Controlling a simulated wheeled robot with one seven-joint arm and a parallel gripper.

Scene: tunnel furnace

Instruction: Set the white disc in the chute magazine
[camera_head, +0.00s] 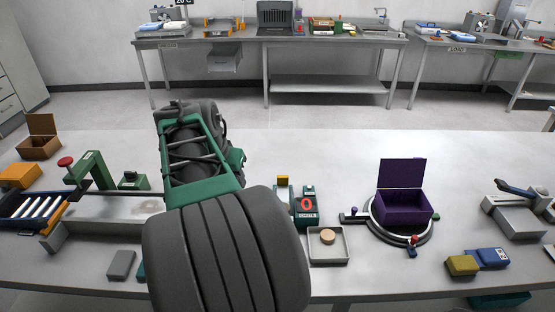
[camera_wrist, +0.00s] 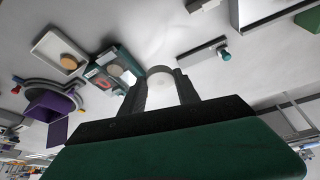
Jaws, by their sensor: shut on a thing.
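My gripper (camera_wrist: 160,92) shows in the wrist view, its dark fingers shut on the white disc (camera_wrist: 160,72), whose pale rounded edge shows between the fingertips. In the head view my own arm hides the gripper and the disc. The chute magazine (camera_head: 306,208) is a dark green unit with a red 0 display and a label, just right of my arm. It also shows in the wrist view (camera_wrist: 122,60), left of the fingertips, with a pale round spot on it. The disc appears apart from it; the exact gap cannot be told.
A white tray (camera_head: 314,259) with a tan disc (camera_head: 327,236) stands right of the chute unit. Further right, a purple open box (camera_head: 404,208) sits on a round stand. A roller conveyor (camera_head: 38,208) is at the left. Bare table lies between tray and stand.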

